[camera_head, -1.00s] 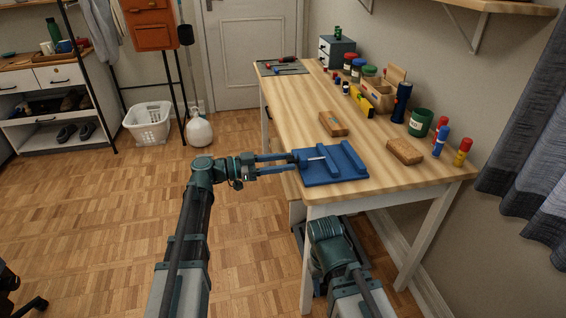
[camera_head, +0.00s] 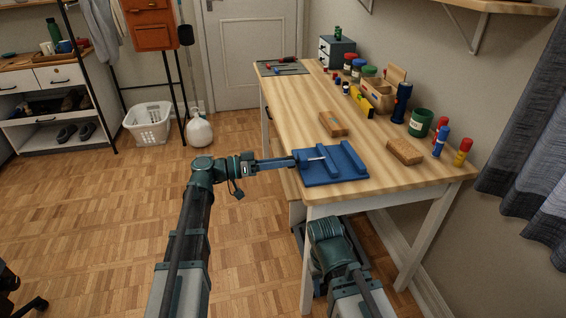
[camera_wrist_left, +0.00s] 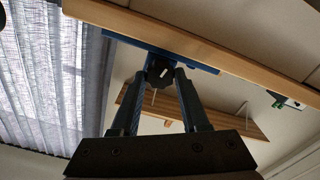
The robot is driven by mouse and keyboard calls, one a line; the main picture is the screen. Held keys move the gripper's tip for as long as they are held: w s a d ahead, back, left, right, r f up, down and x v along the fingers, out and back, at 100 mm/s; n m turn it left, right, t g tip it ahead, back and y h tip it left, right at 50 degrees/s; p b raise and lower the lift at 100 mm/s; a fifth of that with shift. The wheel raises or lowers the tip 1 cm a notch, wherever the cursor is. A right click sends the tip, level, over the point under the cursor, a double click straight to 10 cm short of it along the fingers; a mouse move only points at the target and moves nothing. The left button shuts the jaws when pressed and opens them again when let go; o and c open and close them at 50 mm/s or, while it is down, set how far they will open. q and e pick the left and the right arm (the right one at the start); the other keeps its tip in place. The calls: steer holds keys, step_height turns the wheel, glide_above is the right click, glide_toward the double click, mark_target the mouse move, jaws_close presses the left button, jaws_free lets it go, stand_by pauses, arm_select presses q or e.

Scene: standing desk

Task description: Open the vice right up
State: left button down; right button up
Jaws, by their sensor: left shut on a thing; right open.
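The blue vice (camera_head: 310,179) lies on the near left corner of the workbench. Its two raised jaw bars stand parallel with a gap between them, and a thin pale rod shows left of them. My left gripper (camera_head: 293,162) comes in level from the left and is shut on the vice's handle at the bench edge. In the left wrist view the two fingers pinch a dark knob, the vice handle (camera_wrist_left: 160,70), below the blue base. My right arm is low beside the near bench leg; its fingers are hidden from sight.
The wooden workbench (camera_head: 300,112) has wood blocks (camera_head: 333,124) (camera_head: 405,152) behind and right of the vice. Jars, a toolbox (camera_head: 378,96) and bottles (camera_head: 440,141) line the wall side.

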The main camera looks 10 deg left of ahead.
stand_by(0.4)
arm_select(q)
steer(key=shift+c, duration=2)
jaws_free()
steer(key=shift+a, duration=0.15)
steer(key=v, duration=1.3)
steer(key=shift+a, duration=0.3)
steer(key=shift+s+d, duration=0.1)
steer(key=shift+s, duration=0.05)
